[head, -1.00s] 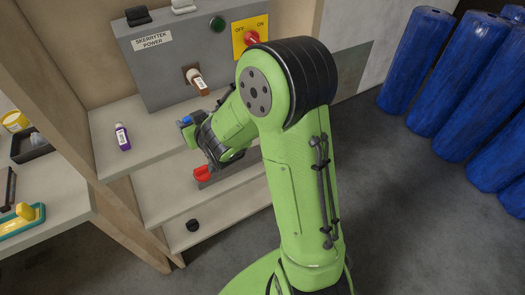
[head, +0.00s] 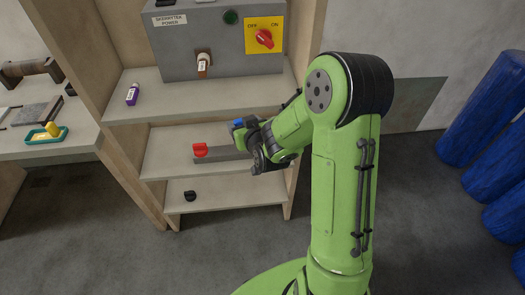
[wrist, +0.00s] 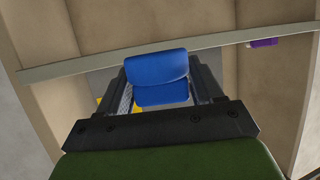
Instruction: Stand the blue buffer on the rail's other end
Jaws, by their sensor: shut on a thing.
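The blue buffer (head: 238,123) is held in my gripper (head: 249,131), above the middle shelf. In the wrist view the blue buffer (wrist: 160,68) sits between the two dark fingers, which are shut on it. The grey rail (head: 224,156) lies along the middle shelf. A red buffer (head: 200,150) stands at the rail's left end, left of and lower than my gripper. The rail's right part is hidden behind my gripper and arm. The blue buffer appears above the rail, apart from it.
A black knob-like piece (head: 190,196) is on the bottom shelf. Blue rolls (head: 483,120) stand at right. A side table (head: 75,142) is at left.

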